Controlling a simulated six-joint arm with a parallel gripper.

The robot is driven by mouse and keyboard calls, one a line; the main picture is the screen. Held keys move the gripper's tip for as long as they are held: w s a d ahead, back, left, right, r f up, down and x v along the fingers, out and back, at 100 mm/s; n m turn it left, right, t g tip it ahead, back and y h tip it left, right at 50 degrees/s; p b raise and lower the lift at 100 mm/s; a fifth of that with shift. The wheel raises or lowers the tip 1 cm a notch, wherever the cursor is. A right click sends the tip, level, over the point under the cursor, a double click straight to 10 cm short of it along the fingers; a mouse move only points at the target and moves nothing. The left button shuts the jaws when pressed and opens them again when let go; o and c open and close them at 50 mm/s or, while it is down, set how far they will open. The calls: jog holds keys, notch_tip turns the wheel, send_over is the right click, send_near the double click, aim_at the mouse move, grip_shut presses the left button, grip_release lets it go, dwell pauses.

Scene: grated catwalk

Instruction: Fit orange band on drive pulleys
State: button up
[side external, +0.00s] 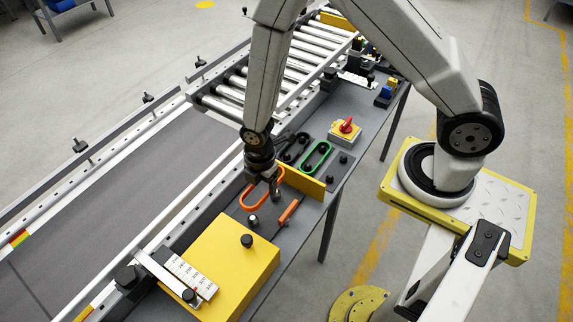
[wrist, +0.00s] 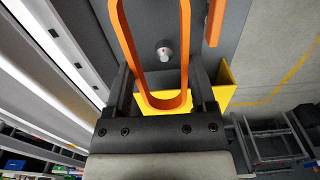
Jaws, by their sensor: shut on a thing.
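The orange band (side external: 247,196) is a long open loop, held at one end by my gripper (side external: 272,188) above the grey bench. In the wrist view the band (wrist: 185,45) runs away from my gripper (wrist: 161,88), its near curved end between the two black fingers. A silver, round pulley (side external: 253,220) stands on the bench just below the band's far end in the side view. In the wrist view a silver pulley (wrist: 163,50) shows through the loop, with the band apart from it in height as far as I can tell. A second orange-band pulley is not clearly visible; my gripper may hide it.
An orange-handled tool (side external: 289,211) lies right of the band. A yellow upright plate (side external: 303,183) stands behind my gripper. Beyond it are a green band (side external: 317,156) and a black band on pulleys. A yellow cover (side external: 225,265) is in front; the conveyor (side external: 110,190) runs along the left.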

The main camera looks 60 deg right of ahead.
jog(key=shift+a+f, duration=0.1)
jog(key=shift+f, duration=0.1)
send_over(265, 210)
jog(key=shift+f, duration=2.2)
jog(key=shift+f, duration=0.3)
jog(key=shift+f, duration=0.7)
jog(key=shift+f, duration=0.7)
jog(key=shift+f, duration=0.35)
jog(key=shift+f, duration=0.2)
